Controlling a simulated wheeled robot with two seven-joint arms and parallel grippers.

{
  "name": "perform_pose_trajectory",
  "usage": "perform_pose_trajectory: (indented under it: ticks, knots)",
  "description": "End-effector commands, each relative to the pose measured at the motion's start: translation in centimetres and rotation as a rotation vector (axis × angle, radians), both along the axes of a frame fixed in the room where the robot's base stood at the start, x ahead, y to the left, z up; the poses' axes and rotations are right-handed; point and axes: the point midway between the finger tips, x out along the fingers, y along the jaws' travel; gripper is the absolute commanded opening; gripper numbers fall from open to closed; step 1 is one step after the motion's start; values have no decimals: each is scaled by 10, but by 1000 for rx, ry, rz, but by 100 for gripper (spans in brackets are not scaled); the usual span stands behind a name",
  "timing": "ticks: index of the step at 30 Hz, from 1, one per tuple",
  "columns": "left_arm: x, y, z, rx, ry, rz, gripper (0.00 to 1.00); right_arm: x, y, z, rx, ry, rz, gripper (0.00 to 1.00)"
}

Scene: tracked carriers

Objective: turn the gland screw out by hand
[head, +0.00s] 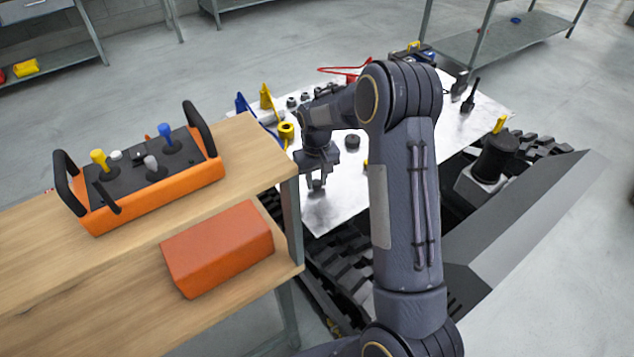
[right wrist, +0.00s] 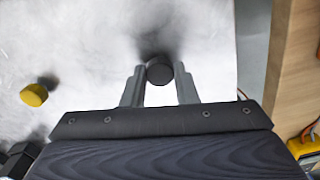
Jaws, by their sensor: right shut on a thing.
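The gland screw (right wrist: 159,71) appears to be the small dark round piece between my right fingertips in the right wrist view. My right gripper (head: 317,182) reaches down over the near part of the pale metal plate (head: 325,215) in the head view. Its two fingers also show in the right wrist view (right wrist: 159,76), one on each side of the piece, and they are shut on it. The piece casts a soft shadow on the plate, and its lower end is hidden from the wrist camera. My left gripper is not in view.
A yellow round part (right wrist: 34,95) and a dark knob (head: 352,142) stand on the plate. Tools and small parts lie towards its back. A wooden bench (head: 262,150) bears an orange control box (head: 160,198) and an orange block (head: 217,250). Black tracks (head: 335,275) run beside the plate.

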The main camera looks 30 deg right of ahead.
Motion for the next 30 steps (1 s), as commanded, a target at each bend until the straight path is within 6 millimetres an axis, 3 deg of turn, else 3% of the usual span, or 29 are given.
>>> perform_pose_trajectory:
  ticks: [6,19,30]
  knots:
    - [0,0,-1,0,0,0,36,-1,0,-1,0,4,323,10]
    - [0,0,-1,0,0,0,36,-1,0,-1,1,5,440,10]
    - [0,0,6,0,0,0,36,-2,0,0,4,4,1117,10]
